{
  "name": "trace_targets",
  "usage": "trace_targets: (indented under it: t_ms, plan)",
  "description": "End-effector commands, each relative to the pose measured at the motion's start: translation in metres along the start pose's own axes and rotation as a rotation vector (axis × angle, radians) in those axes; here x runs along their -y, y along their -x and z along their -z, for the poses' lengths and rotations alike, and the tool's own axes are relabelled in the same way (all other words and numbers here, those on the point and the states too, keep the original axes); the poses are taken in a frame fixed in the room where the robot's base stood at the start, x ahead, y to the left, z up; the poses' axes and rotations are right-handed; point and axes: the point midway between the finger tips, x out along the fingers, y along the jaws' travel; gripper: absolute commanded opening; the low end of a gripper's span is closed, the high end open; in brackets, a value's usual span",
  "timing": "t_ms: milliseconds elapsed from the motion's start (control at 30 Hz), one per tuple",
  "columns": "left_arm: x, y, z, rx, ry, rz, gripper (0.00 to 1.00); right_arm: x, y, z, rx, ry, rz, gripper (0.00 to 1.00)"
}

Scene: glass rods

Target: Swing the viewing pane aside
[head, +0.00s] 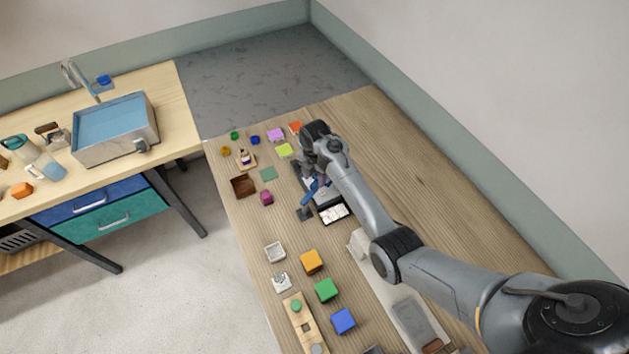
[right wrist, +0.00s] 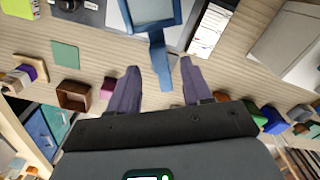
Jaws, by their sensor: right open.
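The viewing pane appears to be the blue framed panel (right wrist: 152,12) at the top of the right wrist view, with a blue handle (right wrist: 160,65) reaching down from it. In the head view a blue part (head: 315,187) shows under my arm, mostly hidden. My right gripper (right wrist: 159,66) is open, with its two fingers on either side of the handle in the picture. I cannot tell whether a finger touches it. In the head view my right gripper (head: 310,172) is over the dark device on the wooden table. My left gripper is not in view.
A dark tray with white pieces (head: 333,213) lies just beside the device. A brown open box (head: 243,186) and a magenta block (head: 266,198) stand to the left. Orange (head: 311,262), green (head: 326,290) and blue (head: 343,321) blocks stand nearer.

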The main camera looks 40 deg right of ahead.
Motion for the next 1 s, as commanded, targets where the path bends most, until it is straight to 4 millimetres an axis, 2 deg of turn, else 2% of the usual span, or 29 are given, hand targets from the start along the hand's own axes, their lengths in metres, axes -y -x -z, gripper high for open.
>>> trace_targets:
  t_ms: [100,300,667,1000]
  plan:
    - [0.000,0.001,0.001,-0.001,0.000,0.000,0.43,0.001,-0.016,0.000,-0.001,-0.001,0.002,0.49]
    - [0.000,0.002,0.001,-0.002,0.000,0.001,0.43,0.000,-0.031,0.000,0.000,0.000,0.001,0.49]
    - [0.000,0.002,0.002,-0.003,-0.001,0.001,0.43,0.000,-0.035,0.000,0.001,-0.001,0.000,0.49]
    - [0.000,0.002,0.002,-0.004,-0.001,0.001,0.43,0.001,-0.035,0.000,0.000,-0.001,0.000,0.00]
